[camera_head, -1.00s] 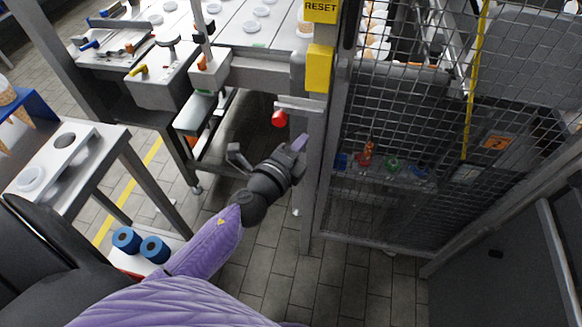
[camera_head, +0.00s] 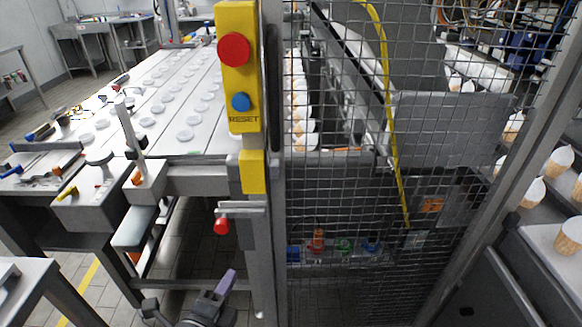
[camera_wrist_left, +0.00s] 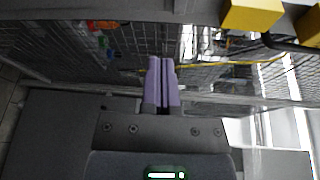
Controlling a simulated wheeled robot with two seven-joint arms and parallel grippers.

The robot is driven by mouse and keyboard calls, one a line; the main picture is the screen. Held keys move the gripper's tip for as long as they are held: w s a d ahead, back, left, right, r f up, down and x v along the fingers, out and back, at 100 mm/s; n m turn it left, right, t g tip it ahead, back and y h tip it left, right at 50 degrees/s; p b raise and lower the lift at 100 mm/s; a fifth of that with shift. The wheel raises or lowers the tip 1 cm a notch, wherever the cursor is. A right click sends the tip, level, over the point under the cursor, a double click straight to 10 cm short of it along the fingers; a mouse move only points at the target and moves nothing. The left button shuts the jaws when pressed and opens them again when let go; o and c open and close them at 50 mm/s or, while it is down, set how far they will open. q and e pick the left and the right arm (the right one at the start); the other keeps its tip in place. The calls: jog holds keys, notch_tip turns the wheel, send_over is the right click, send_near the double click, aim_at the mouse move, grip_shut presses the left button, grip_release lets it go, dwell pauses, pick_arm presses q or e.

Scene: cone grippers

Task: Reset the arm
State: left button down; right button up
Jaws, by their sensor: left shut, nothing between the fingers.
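The yellow control box (camera_head: 237,70) is fixed to a grey post in the head view and is labelled RESET. It carries a large red button (camera_head: 233,50) and a smaller blue button (camera_head: 241,102) just above the label. My left gripper (camera_head: 226,284) is at the bottom of the head view, well below the box and apart from it. Its purple fingers (camera_wrist_left: 161,80) are shut with nothing between them in the left wrist view. My right gripper is in neither view.
A wire mesh fence (camera_head: 345,200) stands right of the post, with machinery and wrapped cones (camera_head: 568,237) behind it. A red knob (camera_head: 222,226) sticks out from the post below the box. A long table with white discs (camera_head: 185,134) extends at the left.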

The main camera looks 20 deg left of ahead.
pick_arm(q)
jog(key=s+f+n+g+y, duration=0.1)
jog(key=s+f+n+g, duration=0.35)
jog(key=f, duration=0.65)
jog(key=s+f+n+g, duration=0.3)
jog(key=s+f+n, duration=0.15)
jog(key=f, duration=0.65)
jog(key=s+f+n+g, duration=0.4)
jog(key=s+f, duration=0.2)
jog(key=s, duration=0.5)
jog(key=s+d+f+n+g, duration=0.1)
jog(key=s+f+n+g, duration=0.3)
jog(key=s, duration=0.8)
notch_tip(320, 180, down, 2)
jog(key=shift+s+f+g, duration=0.1)
jog(key=shift+s+g, duration=0.1)
jog(key=shift+g, duration=0.35)
